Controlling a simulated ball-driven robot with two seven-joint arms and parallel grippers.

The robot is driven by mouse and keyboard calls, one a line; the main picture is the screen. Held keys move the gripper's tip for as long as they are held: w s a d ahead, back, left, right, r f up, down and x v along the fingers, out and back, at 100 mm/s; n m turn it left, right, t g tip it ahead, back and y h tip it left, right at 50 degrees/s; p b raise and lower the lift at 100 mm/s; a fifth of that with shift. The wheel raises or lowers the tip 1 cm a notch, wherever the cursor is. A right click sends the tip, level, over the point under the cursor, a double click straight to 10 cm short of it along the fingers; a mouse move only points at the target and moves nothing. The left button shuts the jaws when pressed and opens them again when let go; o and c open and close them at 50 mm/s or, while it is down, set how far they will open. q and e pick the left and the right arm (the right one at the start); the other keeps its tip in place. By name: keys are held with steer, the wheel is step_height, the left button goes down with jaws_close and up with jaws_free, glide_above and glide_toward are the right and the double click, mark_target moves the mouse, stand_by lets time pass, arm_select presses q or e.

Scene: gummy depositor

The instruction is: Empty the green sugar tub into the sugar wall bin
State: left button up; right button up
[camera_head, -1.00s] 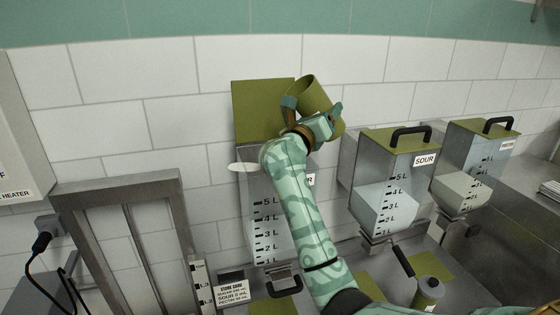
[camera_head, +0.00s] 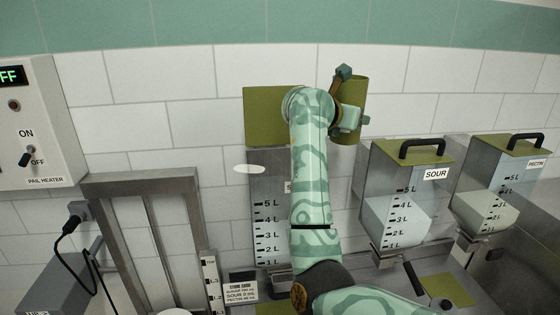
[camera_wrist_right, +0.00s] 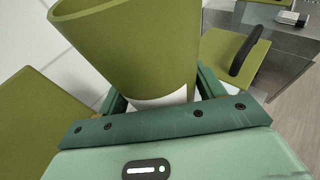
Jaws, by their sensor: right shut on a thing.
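The green sugar tub (camera_head: 353,88) is held high, nearly upright, just right of the raised olive lid of the sugar wall bin (camera_head: 270,215). My right gripper (camera_head: 350,98) is shut on its side. The wrist view shows the tub (camera_wrist_right: 135,50) close up between the fingers, with a white label low on it; its inside is hidden. The bin is clear with a litre scale; my arm covers its right part and most of its label. I cannot tell its fill level. A white oval (camera_head: 250,168) shows at the bin's upper left. My left gripper is out of view.
The closed sour bin (camera_head: 400,205) and pectin bin (camera_head: 490,195) stand to the right, both with black lid handles. A pail heater box (camera_head: 35,120) is on the wall at left, above a metal frame (camera_head: 140,182). A recipe card (camera_head: 240,290) stands below the sugar bin.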

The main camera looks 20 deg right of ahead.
steer(key=shift+d+r, duration=0.3)
steer(key=shift+r, duration=0.5)
steer(key=shift+s+a, duration=0.3)
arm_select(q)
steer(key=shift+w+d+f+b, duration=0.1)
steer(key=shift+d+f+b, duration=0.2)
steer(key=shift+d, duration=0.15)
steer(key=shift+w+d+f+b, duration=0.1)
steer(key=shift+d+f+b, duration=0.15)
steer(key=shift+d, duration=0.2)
arm_select(e)
steer(key=s+a, duration=0.3)
steer(key=s, duration=0.4)
steer(key=shift+w+d, duration=0.1)
steer(key=shift+w, duration=0.05)
